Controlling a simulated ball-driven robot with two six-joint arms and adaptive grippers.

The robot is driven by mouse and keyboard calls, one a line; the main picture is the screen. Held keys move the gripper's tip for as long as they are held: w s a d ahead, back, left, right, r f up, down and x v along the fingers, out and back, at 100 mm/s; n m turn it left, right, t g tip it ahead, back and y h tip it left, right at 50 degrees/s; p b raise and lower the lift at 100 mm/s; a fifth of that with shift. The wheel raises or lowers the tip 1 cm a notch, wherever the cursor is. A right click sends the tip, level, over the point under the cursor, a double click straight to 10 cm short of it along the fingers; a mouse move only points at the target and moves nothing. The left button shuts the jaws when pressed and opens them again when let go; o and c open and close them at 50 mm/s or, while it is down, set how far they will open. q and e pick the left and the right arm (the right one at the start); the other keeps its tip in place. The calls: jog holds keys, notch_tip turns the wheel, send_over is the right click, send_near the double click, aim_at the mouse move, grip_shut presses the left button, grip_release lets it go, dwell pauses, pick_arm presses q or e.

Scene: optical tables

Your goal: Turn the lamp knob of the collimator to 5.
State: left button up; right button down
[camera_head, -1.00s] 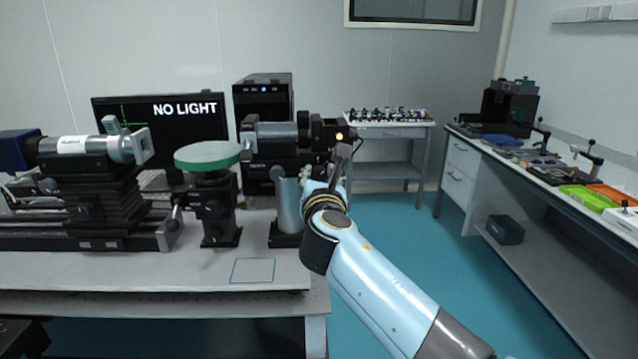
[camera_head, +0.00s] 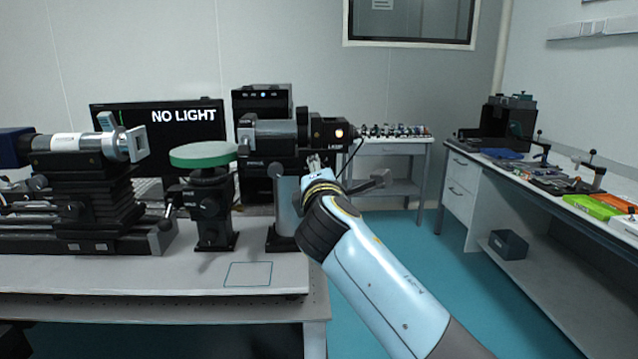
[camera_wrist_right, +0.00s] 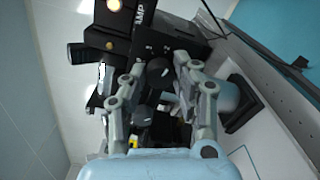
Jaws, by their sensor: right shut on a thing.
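The collimator (camera_head: 273,133) is a grey tube with a black lamp housing (camera_head: 318,128) at its right end, where a small orange light glows. It stands on a post on the near table. In the right wrist view the lamp housing (camera_wrist_right: 118,38) carries a partly readable "LAMP" label. A dark lamp knob (camera_wrist_right: 157,72) lies between my right fingers below it. My right gripper (camera_head: 314,162) reaches up under the housing and is shut on the knob; its fingers (camera_wrist_right: 157,76) hide the sides. The knob's number is not readable. My left gripper is out of view.
A monitor (camera_head: 160,140) behind reads "NO LIGHT". A green-topped round stage (camera_head: 203,155) and a second optical tube (camera_head: 75,145) stand to the left on the table (camera_head: 130,275). A side bench (camera_head: 585,190) is at right, with open teal floor between.

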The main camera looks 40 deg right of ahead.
jog(key=shift+a+f+m+b, duration=0.1)
jog(key=shift+f+m+b, duration=0.1)
jog(key=shift+m+b, duration=4.7)
jog(key=shift+f+m+b, duration=0.15)
jog(key=shift+m+b, duration=2.4)
jog(key=shift+m, duration=4.55)
jog(key=c, duration=1)
grip_release()
jog(key=shift+r, duration=0.15)
notch_tip(320, 180, up, 10)
